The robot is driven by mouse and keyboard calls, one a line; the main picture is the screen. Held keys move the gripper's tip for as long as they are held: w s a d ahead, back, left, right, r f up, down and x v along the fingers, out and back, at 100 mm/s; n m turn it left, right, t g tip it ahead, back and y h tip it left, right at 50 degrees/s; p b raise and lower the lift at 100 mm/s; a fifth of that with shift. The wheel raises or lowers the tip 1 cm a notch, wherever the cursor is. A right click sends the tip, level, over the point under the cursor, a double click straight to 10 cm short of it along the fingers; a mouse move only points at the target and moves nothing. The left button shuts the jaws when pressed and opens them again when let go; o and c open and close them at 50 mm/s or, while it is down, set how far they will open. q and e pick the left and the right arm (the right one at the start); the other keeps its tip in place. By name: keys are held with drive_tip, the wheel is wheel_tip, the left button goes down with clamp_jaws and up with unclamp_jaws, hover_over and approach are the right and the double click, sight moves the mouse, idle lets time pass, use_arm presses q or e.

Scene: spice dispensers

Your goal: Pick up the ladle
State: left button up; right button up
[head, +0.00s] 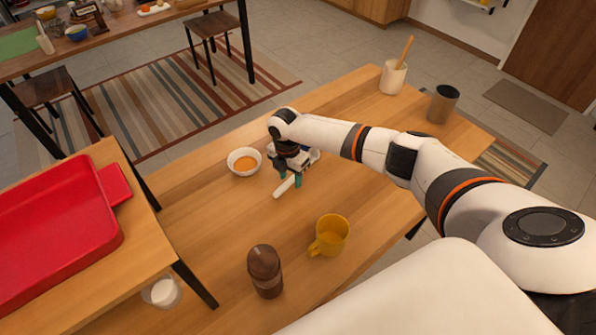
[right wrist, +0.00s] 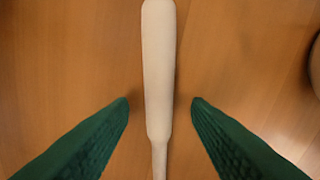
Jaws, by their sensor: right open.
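The ladle (head: 284,188) lies on the wooden table, its pale handle showing just below my right gripper in the head view. The rest of it is hidden behind the gripper. In the right wrist view the pale handle (right wrist: 158,75) runs lengthwise up the middle of the picture and narrows at the bottom. My right gripper (head: 290,180) points down over it. Its green fingertips, also in the right wrist view (right wrist: 160,104), are open, one on each side of the handle with gaps between. My left gripper is not in view.
A white bowl (head: 233,167) with orange contents stands just left of the gripper. A yellow mug (head: 330,236) and a brown pepper mill (head: 265,270) stand nearer. A white pot (head: 392,80) and a dark canister (head: 441,104) are at the far right. A red tray (head: 118,184) is at left.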

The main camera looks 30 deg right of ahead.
drive_tip(key=c, duration=0.3)
clamp_jaws()
drive_tip(key=shift+r, duration=0.1)
drive_tip(key=s+a+r+b, duration=0.1)
drive_tip(key=a+r, duration=0.3)
drive_tip(key=a, duration=0.3)
drive_tip(key=s+a+r+b, duration=0.1)
drive_tip(key=a+r, duration=0.3)
drive_tip(key=a, duration=0.3)
drive_tip(key=shift+d, duration=0.1)
drive_tip(key=shift+c, duration=2.1)
unclamp_jaws()
clamp_jaws()
